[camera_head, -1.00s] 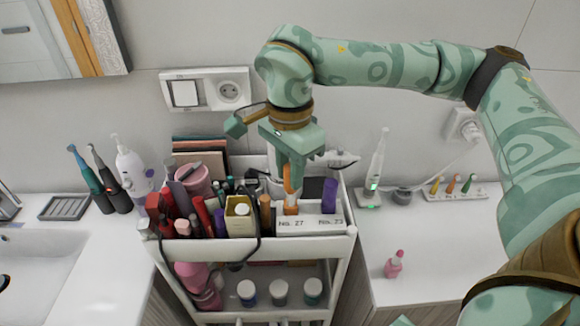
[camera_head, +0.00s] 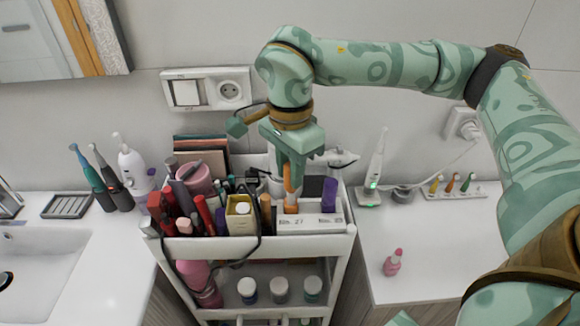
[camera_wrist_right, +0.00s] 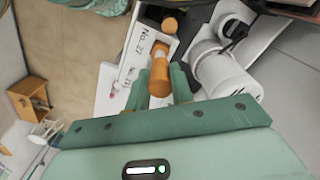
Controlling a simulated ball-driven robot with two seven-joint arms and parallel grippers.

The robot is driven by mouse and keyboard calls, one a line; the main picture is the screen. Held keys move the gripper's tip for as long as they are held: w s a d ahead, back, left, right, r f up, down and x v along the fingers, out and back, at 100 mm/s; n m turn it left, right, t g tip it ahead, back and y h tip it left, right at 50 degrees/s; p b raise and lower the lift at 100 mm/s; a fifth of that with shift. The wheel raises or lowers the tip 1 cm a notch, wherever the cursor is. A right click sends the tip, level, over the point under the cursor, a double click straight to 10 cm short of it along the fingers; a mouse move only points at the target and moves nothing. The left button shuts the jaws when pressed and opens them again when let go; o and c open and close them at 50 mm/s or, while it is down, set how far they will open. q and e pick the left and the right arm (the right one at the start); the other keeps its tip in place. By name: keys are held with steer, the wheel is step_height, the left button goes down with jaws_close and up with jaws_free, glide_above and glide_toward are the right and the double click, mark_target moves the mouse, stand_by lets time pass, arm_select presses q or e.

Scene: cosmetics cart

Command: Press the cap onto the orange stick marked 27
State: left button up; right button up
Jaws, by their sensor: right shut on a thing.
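My right gripper (camera_head: 290,192) points down over the cart's top tray and is shut on the orange cap (camera_wrist_right: 160,74). The orange stick marked 27 (camera_head: 291,209) stands upright in a white holder (camera_head: 310,225) directly below the gripper. The cap is in line with the stick and seems to meet it. The fingers hide part of the join, so I cannot tell how far the cap is on. In the right wrist view the "No. 27" label (camera_wrist_right: 139,45) lies beside the orange pieces. A purple stick (camera_head: 329,195) stands at the holder's right. My left gripper is not in view.
A yellow bottle (camera_head: 241,218), a brown-orange stick (camera_head: 265,207) and red tubes (camera_head: 205,213) crowd the tray left of the holder. A white cylinder (camera_wrist_right: 222,75) is close to the fingers in the wrist view. The right counter is mostly clear around a pink bottle (camera_head: 393,263).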

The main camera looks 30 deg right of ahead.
steer(key=shift+f+b, duration=0.5)
steer(key=shift+f, duration=1.4)
stand_by(1.2)
steer(key=o, duration=1.5)
step_height(320, 180, up, 8)
steer(key=p, duration=0.7)
steer(key=shift+p, duration=0.3)
jaws_close()
